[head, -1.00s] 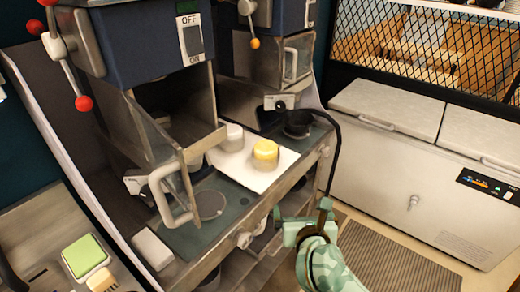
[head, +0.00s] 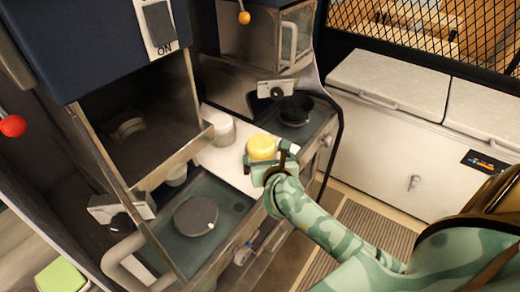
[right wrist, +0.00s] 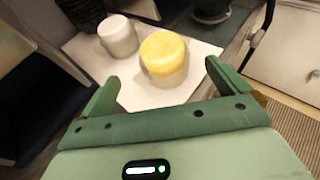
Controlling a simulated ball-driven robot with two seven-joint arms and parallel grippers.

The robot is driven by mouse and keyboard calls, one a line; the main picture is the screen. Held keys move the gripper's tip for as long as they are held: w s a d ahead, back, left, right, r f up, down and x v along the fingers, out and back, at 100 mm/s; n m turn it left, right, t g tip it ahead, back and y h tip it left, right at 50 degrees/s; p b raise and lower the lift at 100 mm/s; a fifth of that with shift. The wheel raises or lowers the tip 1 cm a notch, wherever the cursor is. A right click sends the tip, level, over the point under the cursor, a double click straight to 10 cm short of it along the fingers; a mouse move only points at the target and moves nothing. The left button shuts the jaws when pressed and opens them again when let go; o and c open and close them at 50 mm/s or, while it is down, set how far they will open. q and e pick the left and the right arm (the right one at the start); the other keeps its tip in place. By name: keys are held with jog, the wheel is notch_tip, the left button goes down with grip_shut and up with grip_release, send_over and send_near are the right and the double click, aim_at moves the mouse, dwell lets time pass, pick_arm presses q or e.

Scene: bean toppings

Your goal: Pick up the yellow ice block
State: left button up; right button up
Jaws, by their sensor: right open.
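The yellow ice block (head: 262,147) is a short round piece with a yellow top and paler lower side. It stands upright on a white board (head: 221,162) on the counter between the two machines. In the right wrist view the yellow ice block (right wrist: 164,56) sits just beyond and between my finger tips. My green right gripper (head: 270,168) is open and empty, close in front of the block. The right gripper's two fingers (right wrist: 161,74) are spread wider than the block. My left gripper is not in view.
A white round block (head: 220,129) stands on the board left of the yellow one. A black round pan (head: 296,110) lies behind it. The machine's open metal housing (head: 140,140) stands at left, a white chest freezer (head: 385,125) at right.

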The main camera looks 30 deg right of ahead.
aim_at(262, 145)
jog(key=x, duration=0.4)
jog(key=shift+w+a, duration=0.15)
jog(key=shift+a, duration=0.2)
jog(key=shift+w+d+f, duration=0.2)
jog(key=shift+w+d, duration=0.2)
jog(key=shift+d, duration=0.1)
jog(key=shift+w+d+f, duration=0.25)
jog(key=shift+w+d, duration=0.15)
jog(key=shift+d, duration=0.05)
jog(key=x, duration=0.3)
jog(key=shift+w+f, duration=0.25)
jog(key=shift+w, duration=0.1)
jog(key=shift+w+d+f, duration=0.1)
jog(key=shift+w, duration=0.1)
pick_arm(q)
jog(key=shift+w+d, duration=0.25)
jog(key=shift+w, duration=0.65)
pick_arm(e)
jog(key=shift+s, duration=0.15)
jog(key=c, duration=0.5)
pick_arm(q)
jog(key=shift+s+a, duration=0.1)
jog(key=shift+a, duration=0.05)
pick_arm(e)
jog(key=c, duration=0.8)
